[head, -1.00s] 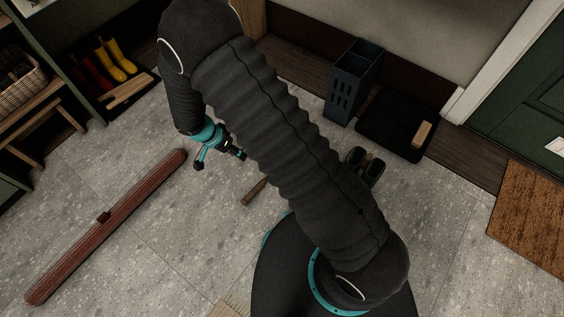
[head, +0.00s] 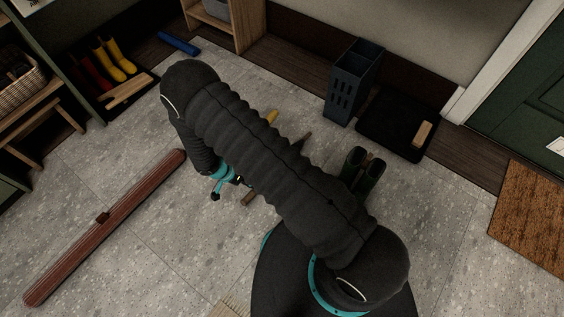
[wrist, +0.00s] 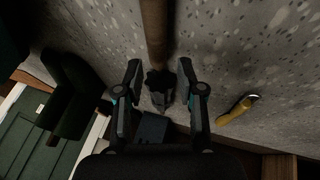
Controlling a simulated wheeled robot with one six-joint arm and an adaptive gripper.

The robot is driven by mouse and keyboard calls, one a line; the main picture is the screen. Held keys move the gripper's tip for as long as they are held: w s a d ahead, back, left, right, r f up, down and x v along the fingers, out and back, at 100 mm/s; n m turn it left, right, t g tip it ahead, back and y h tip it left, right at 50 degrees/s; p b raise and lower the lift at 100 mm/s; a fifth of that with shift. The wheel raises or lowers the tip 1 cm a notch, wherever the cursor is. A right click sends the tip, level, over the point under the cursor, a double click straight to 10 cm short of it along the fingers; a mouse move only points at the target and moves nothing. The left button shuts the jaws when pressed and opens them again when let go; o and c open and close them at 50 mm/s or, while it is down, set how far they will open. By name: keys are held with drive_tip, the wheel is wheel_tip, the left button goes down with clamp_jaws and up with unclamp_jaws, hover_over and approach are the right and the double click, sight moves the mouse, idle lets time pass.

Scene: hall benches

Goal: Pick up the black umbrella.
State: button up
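The black umbrella (wrist: 162,92) seems to be the dark, folded shape in the middle of the wrist view, in line with a brown wooden shaft (wrist: 154,30) running out of the top edge. My gripper (wrist: 159,68) is open, one finger on each side of this line in the picture. I see no contact, and the height gap is hard to judge. In the head view the brown shaft (head: 250,197) lies on the floor just right of my gripper (head: 226,184). My arm hides the middle; a dark piece (head: 302,141) shows beyond it.
Green boots (head: 364,170) stand right of my arm. A yellow-handled object (wrist: 236,109) lies on the floor beside the gripper. A slatted blue-grey stand (head: 352,82) and black mat (head: 383,125) are at the wall. A long reddish-brown bundle (head: 130,208) lies left; floor between is clear.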

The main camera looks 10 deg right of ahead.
drive_tip(key=shift+s+x, duration=0.15)
drive_tip(key=shift+x, duration=1.2)
drive_tip(key=shift+s+x, duration=0.15)
drive_tip(key=shift+x, duration=1.2)
drive_tip(key=shift+f, duration=0.1)
clamp_jaws()
